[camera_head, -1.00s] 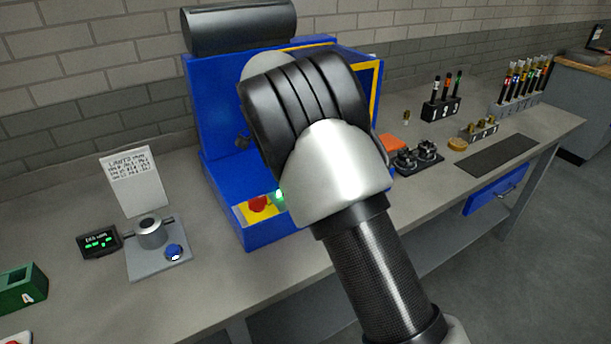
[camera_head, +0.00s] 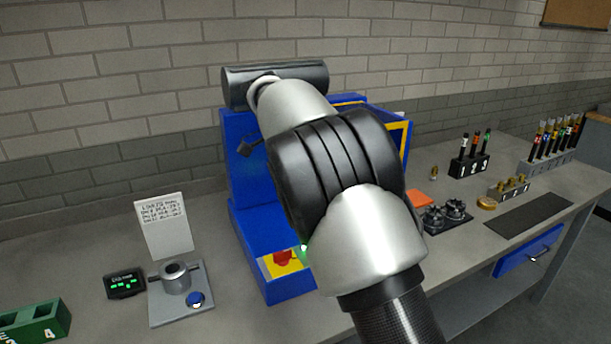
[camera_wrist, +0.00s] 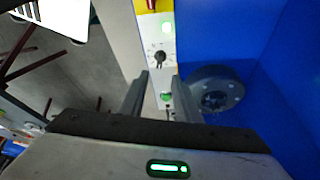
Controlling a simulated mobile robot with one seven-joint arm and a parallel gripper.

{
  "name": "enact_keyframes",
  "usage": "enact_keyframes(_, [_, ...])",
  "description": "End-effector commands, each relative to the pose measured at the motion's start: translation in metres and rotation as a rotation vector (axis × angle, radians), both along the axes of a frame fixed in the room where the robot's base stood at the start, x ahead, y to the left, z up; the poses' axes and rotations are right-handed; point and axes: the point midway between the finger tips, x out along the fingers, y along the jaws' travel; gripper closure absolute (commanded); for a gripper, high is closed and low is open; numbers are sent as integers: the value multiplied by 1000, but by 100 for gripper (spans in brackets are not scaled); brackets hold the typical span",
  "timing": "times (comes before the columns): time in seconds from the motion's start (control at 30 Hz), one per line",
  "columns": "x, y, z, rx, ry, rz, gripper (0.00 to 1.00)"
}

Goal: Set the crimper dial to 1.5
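Nothing is between the fingers that I can see held.
A grey round part (camera_wrist: 215,90) sits among blue walls at right. A note card (camera_head: 165,225) and small black display (camera_head: 124,283) stand left.

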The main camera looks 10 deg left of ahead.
Motion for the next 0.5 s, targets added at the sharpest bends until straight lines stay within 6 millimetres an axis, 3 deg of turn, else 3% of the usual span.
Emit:
enact_keyframes(0.2, [-4,14,36,0,-1,2,70])
enact_keyframes(0.5, [-7,19,46,-1,2,0,70])
